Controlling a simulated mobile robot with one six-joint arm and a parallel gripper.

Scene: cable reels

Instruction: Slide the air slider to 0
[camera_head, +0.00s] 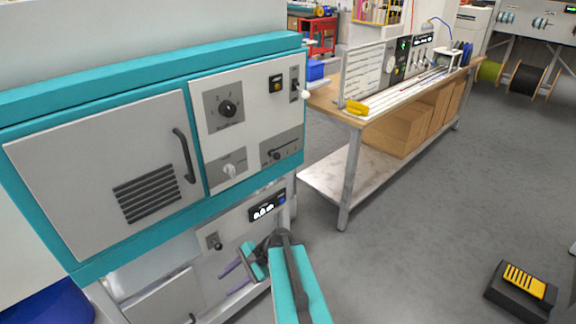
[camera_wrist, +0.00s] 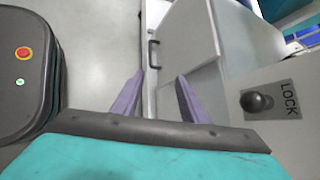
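A grey plate with a horizontal slot and a dark slider knob (camera_head: 276,154) is on the lower right of the teal-framed panel in the head view. A second plate at the upper right has a vertical slot with a pale knob (camera_head: 303,94). Their labels are too small to read, so I cannot tell which is the air slider. My gripper (camera_head: 227,283) is low in front of the cabinet, below both plates and apart from them. In the wrist view my gripper (camera_wrist: 161,76) has its purple fingers spread with nothing between them. Neither slider plate shows there.
The panel also has a black rotary dial (camera_head: 228,108), a pale knob (camera_head: 230,171) and a vented door (camera_head: 110,172). A knob marked LOCK (camera_wrist: 258,101) is right of my fingers. A workbench (camera_head: 345,180) stands right; a yellow-black pedal (camera_head: 522,288) lies on the floor.

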